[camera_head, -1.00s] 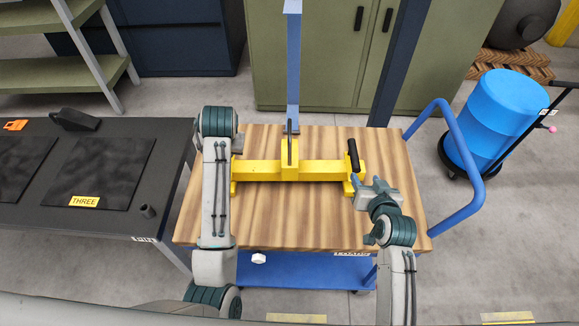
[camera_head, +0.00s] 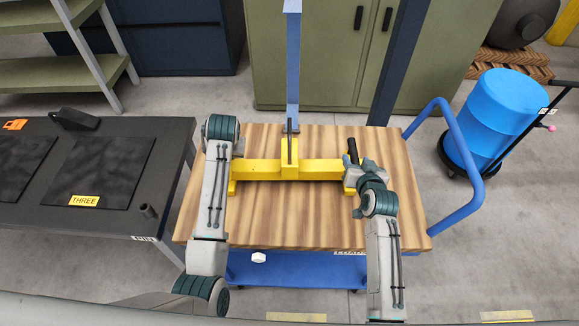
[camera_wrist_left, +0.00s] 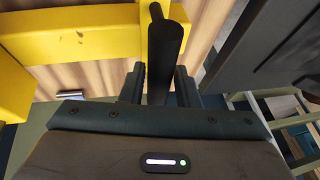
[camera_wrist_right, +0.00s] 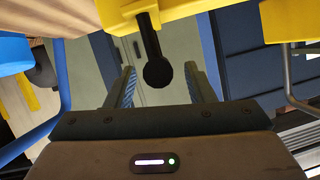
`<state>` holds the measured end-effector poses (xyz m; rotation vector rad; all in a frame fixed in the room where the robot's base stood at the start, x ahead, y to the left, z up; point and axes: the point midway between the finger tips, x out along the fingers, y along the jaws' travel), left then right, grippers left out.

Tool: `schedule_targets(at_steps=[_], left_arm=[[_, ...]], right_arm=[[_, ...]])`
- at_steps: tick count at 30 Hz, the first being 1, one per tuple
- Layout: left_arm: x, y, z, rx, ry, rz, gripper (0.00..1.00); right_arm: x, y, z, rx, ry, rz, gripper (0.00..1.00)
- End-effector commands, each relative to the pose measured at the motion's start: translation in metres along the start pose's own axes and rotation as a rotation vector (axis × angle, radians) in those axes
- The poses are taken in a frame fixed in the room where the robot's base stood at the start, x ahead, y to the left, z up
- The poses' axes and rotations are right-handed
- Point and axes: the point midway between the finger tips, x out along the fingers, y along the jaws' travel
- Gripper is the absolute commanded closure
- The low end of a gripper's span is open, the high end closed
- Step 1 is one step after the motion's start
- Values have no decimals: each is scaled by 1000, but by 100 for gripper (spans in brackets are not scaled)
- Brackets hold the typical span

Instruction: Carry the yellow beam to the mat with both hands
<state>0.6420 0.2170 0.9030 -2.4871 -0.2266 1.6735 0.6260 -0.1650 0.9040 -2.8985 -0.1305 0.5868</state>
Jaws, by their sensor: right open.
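The yellow beam (camera_head: 318,168) lies across the wooden top of a blue cart, with a raised middle block and a black handle at each end. My left gripper (camera_wrist_left: 160,75) is at the beam's left end, shut on the black left handle (camera_wrist_left: 165,50); the arm hides it in the head view. My right gripper (camera_head: 354,166) is at the right end, open. The black right handle (camera_wrist_right: 157,72) shows between its spread fingers, with gaps on both sides. A black mat (camera_head: 110,165) labelled THREE lies on the dark table at left.
The dark table (camera_head: 172,150) stands left of the cart (camera_head: 290,225). Another dark mat (camera_head: 20,160) and a black block (camera_head: 75,119) are on it. A blue post (camera_head: 293,70) rises behind the beam. A blue barrel (camera_head: 490,120) stands at right beyond the cart's handle rail.

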Motion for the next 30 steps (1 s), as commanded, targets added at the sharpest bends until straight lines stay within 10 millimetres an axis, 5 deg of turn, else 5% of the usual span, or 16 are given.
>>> schedule_targets(at_steps=[7,18,22,25,30], left_arm=[[26,0,0,1,0,0,71],[30,0,0,0,1,1,71],[30,0,0,0,1,1,97],[30,0,0,0,1,1,100],[30,0,0,0,1,1,100]], right_arm=[[26,0,0,0,0,0,51],[30,0,0,1,1,0,51],[30,0,0,1,1,0,77],[30,0,0,1,1,0,97],[30,0,0,1,0,0,100]])
